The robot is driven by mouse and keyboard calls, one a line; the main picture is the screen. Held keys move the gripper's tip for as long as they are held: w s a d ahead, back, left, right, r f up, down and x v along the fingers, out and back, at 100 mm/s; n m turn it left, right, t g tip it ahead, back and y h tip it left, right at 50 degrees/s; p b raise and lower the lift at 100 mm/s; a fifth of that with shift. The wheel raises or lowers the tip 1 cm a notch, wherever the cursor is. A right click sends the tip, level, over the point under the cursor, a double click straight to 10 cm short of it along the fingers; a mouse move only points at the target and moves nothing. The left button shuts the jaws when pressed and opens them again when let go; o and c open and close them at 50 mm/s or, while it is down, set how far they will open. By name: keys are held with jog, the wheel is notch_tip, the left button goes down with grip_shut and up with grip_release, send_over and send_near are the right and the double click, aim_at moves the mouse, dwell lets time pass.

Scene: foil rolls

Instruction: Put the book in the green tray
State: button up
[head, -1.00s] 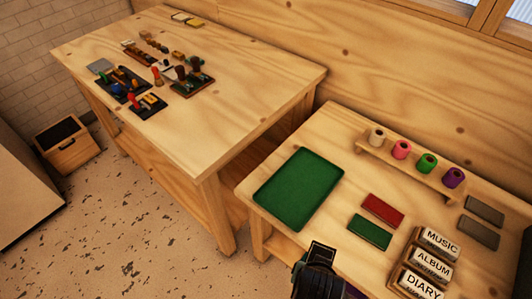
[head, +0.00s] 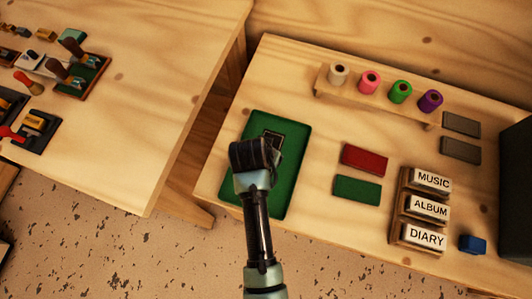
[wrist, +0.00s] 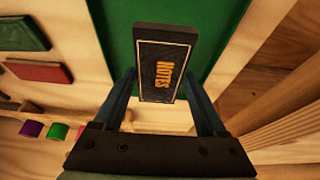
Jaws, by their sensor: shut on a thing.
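The book is dark with a thin pale border and orange letters reading NOTES, seen in the wrist view (wrist: 163,65). My gripper (wrist: 158,88) is shut on it, with one finger at each side. The green tray (head: 287,181) lies flat on the right-hand table, and its green surface also fills the background of the wrist view (wrist: 112,22). In the head view my gripper (head: 268,146) is over the upper part of the tray and hides most of the book. I cannot tell whether the book touches the tray.
A red block (head: 365,159) and a green block (head: 357,189) lie right of the tray. A rack (head: 399,222) of labelled boxes stands farther right. A spool shelf (head: 375,103) is behind. A gap separates this table from the left one (head: 150,130).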

jog(key=shift+f, duration=2.75)
jog(key=shift+f+b, duration=0.2)
jog(key=shift+b, duration=0.15)
jog(key=o, duration=1.5)
jog(key=shift+r, duration=0.15)
